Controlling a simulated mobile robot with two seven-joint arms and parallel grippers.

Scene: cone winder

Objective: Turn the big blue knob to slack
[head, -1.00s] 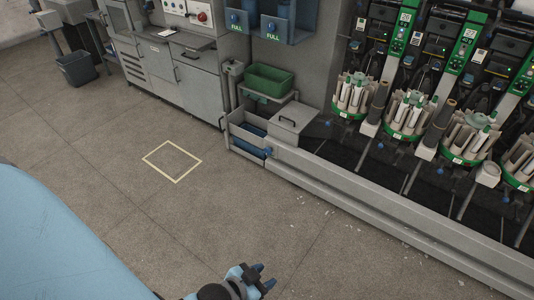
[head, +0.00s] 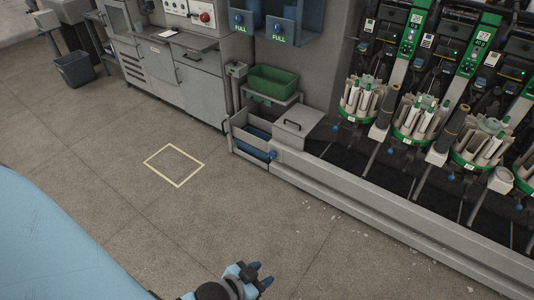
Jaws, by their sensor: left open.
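A round blue knob (head: 272,155) shows at the low front corner of the winder, beside an open grey drawer. It is small in the picture, and I cannot read any marks or setting on it. I cannot tell for sure that it is the big blue knob. My left gripper (head: 262,274) is at the bottom of the head view, open and empty above the floor. It is well apart from the winder and the knob. My right gripper is not in view.
The winder's long grey base rail (head: 390,222) runs down to the right, below several spindle units. A green bin (head: 273,80) stands above the drawer. Grey cabinets (head: 199,80) stand at the back. The floor around a yellow outlined square (head: 174,165) is clear.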

